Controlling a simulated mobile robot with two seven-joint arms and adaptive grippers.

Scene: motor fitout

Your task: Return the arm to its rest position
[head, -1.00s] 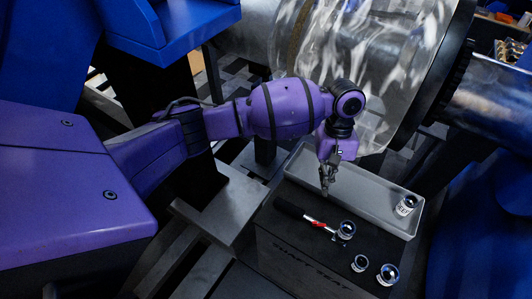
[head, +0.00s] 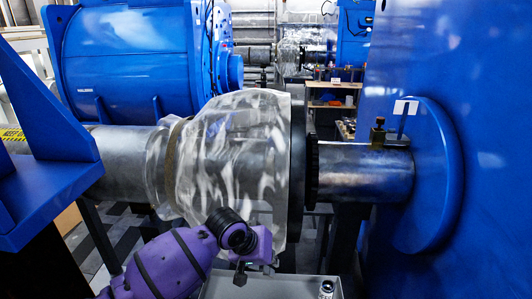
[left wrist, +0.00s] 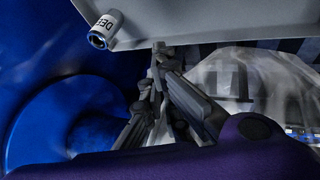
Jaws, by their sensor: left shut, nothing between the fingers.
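My purple left arm comes in at the bottom of the head view, with its wrist in front of the clear-wrapped shaft section. My left gripper (head: 240,275) hangs below the wrist beside the grey tray (head: 290,287). It is shut and empty, and in the left wrist view its fingers (left wrist: 159,62) are closed together near the tray's edge. A silver socket with a white label (head: 326,289) is in the tray at the right; it also shows at the upper left of the left wrist view (left wrist: 104,30). My right gripper is out of view.
A large clear-wrapped coupling (head: 235,150) on a metal shaft (head: 358,172) stands behind the arm. A blue motor housing (head: 140,60) is at the back left, and a big blue wall with a round flange (head: 435,170) fills the right. Shelves (head: 332,100) stand far back.

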